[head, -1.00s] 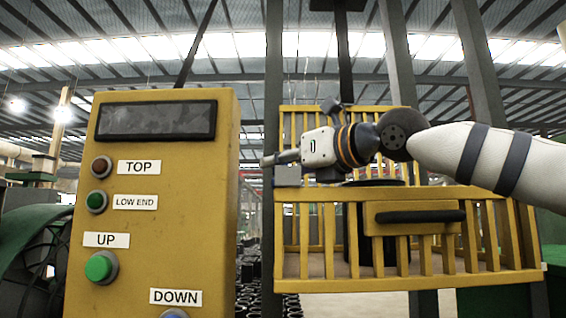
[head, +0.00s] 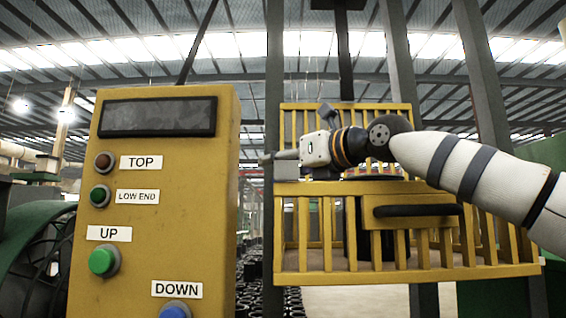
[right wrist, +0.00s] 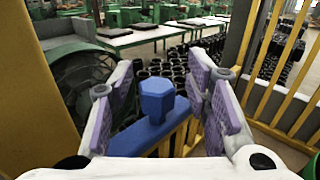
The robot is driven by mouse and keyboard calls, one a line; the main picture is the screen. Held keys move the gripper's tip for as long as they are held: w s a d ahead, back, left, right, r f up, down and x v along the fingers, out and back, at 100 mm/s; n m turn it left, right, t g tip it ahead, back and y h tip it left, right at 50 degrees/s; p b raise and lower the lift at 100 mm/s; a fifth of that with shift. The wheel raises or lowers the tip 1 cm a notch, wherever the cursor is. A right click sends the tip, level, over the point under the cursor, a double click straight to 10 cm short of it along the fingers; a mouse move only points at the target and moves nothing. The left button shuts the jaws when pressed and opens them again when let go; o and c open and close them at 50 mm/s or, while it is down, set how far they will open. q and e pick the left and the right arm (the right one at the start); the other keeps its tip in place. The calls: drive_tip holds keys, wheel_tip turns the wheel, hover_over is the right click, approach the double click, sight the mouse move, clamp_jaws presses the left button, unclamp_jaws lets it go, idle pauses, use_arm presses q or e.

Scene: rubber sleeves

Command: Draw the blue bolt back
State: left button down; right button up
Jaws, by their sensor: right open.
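The blue bolt (right wrist: 157,98) shows in the right wrist view as an upright faceted knob on a blue bar that slopes down to the left. My right gripper (right wrist: 165,82) is open, with one purple-padded finger on each side of the knob and visible gaps between. The bolt cannot be made out clearly there. My left gripper is out of view.
A yellow control panel (head: 150,240) with labelled buttons stands left of the cage. Grey posts (head: 273,80) rise beside and behind it. Many black sleeves (right wrist: 172,72) stand on the floor beyond, with white tables (right wrist: 130,38) farther back. A green machine (right wrist: 85,75) is at left.

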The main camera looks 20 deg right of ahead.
drive_tip(key=v, duration=1.2)
